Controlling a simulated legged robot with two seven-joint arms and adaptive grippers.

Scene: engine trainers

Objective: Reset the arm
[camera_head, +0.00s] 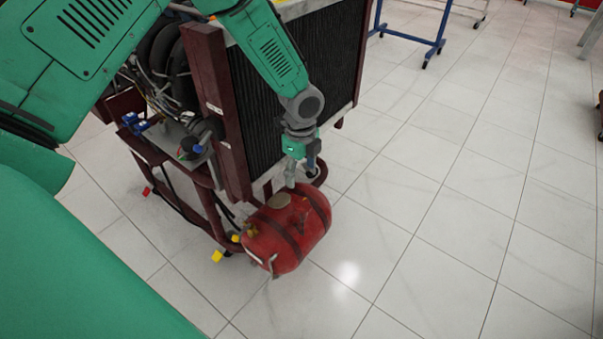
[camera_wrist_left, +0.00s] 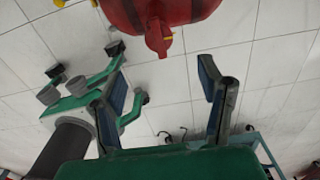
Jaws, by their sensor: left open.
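My left arm (camera_head: 262,45) is green and reaches in from the upper left of the head view, bent downward past the radiator. My left gripper (camera_head: 298,178) hangs just above a red tank (camera_head: 290,228), which sits low at the front of the engine stand. In the left wrist view the gripper (camera_wrist_left: 165,95) has its two fingers spread wide with nothing between them. The red tank (camera_wrist_left: 165,12) shows at the top of that view, beyond the fingertips. Whether the gripper touches the tank is hard to tell.
An engine trainer with a dark radiator (camera_head: 300,85) in a maroon frame (camera_head: 217,110) stands right beside my left arm. A blue frame (camera_head: 436,45) on casters stands at the back. The white tiled floor (camera_head: 460,220) on the right is clear.

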